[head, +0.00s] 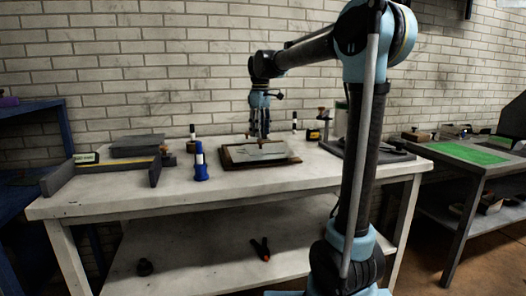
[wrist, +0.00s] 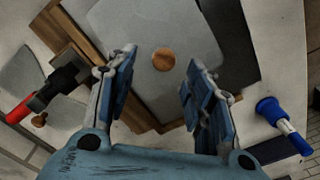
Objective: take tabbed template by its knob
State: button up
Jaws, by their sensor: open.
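The template is a flat grey plate (head: 262,152) lying on a brown wooden board (head: 229,164) on the workbench. In the wrist view the plate (wrist: 120,25) fills the upper middle, with a round wooden knob (wrist: 164,59) on it. I cannot make out its tabs clearly. My gripper (head: 260,135) points down over the plate in the head view. In the wrist view my gripper (wrist: 162,68) is open, with its fingers to either side of the knob in the picture and nothing held. I cannot tell how high the fingertips are above the knob.
A blue, white-banded stand (head: 200,168) is left of the board; it also shows in the wrist view (wrist: 280,122). A dark metal fixture (head: 110,165) lies at the bench's left. In the wrist view a red-handled tool (wrist: 19,113) lies near another wooden knob (wrist: 39,120).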

aim_at(260, 141)
jog(key=shift+s+f, duration=0.2)
jog(key=shift+f, duration=2.35)
grip_shut()
